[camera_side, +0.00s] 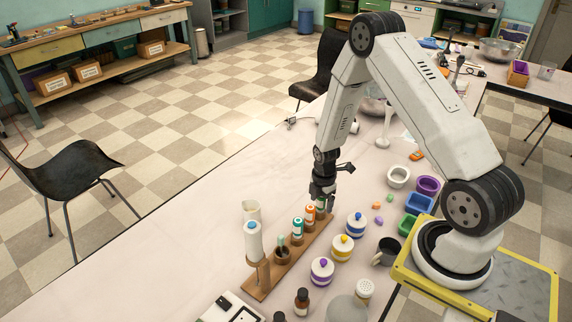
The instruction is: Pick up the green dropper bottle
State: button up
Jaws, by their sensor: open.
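A wooden rack (262,284) runs diagonally over the pale table and holds small bottles in a row. A small bottle with a green tint (321,205) is at its far end, mostly hidden by my gripper. In front of it stand an orange-labelled bottle (310,214) and a teal-labelled bottle (297,228). My gripper (322,197) points down over the far-end bottle and is open. Its fingers are at the bottle's upper part; I cannot tell whether they touch it.
Right of the rack are a blue-banded jar (356,224), a yellow-banded jar (342,248) and a purple-lidded jar (321,270). The table's left is clear.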

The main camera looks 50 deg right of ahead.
jog(key=c, duration=0.7)
jog(key=shift+o, duration=0.3)
jog(key=shift+r, duration=0.15)
jog(key=shift+r, duration=0.75)
jog(key=s+a+r, duration=0.2)
jog(key=s+r, duration=0.3)
jog(key=s, duration=0.1)
jog(key=s+a+r, duration=0.2)
jog(key=s+r, duration=0.4)
jog(key=s, duration=0.1)
jog(key=shift+a, duration=0.35)
jog(key=shift+s+r, duration=0.1)
